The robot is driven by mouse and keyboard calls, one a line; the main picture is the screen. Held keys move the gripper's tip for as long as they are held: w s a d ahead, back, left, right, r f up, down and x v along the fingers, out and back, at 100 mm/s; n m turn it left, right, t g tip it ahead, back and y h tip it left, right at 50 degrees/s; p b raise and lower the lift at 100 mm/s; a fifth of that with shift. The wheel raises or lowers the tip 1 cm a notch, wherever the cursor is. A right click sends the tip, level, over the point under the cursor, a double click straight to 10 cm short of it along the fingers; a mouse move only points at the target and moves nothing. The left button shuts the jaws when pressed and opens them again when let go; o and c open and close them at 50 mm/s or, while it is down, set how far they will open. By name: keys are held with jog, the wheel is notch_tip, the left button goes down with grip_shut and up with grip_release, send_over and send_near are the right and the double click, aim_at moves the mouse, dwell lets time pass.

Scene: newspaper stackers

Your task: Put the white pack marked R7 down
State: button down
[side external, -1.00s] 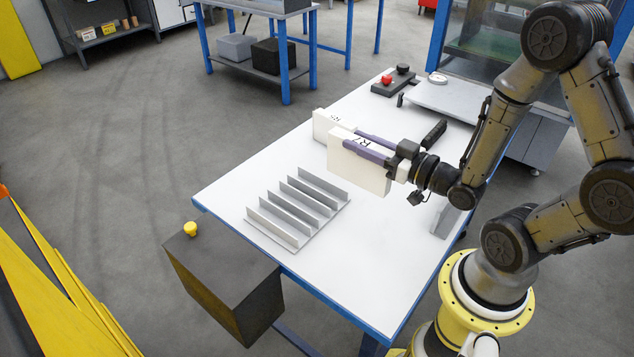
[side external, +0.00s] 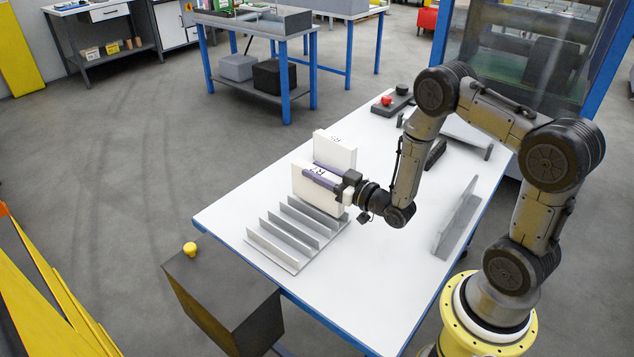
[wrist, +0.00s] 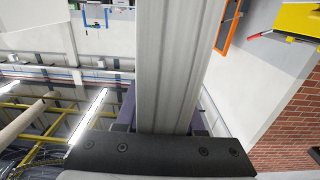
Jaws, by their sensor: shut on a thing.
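The white pack marked R7 (side external: 312,193) is upright in my gripper (side external: 324,178), whose purple fingers are shut on its upper part. It is at the far end of the grey slotted rack (side external: 262,251) and hides part of that end. I cannot tell whether its lower edge is in a slot or just above one. In the wrist view the pack (wrist: 168,60) is a pale ribbed slab between my fingers. A second white pack, its mark perhaps R5 (side external: 337,151), stands upright close behind R7.
The rack's nearer slots are empty. A grey angled plate (side external: 458,220) stands on the white table (side external: 360,275) to the right. A box with red and black buttons (side external: 392,103) is at the back. A dark box with a yellow knob (side external: 190,248) is off the left edge.

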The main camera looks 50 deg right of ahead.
jog(key=shift+w+f, duration=0.2)
jog(key=shift+f, duration=1.45)
jog(key=shift+f, duration=0.1)
jog(key=c, duration=0.5)
grip_release()
jog(key=shift+f, duration=0.15)
jog(key=s, duration=1.2)
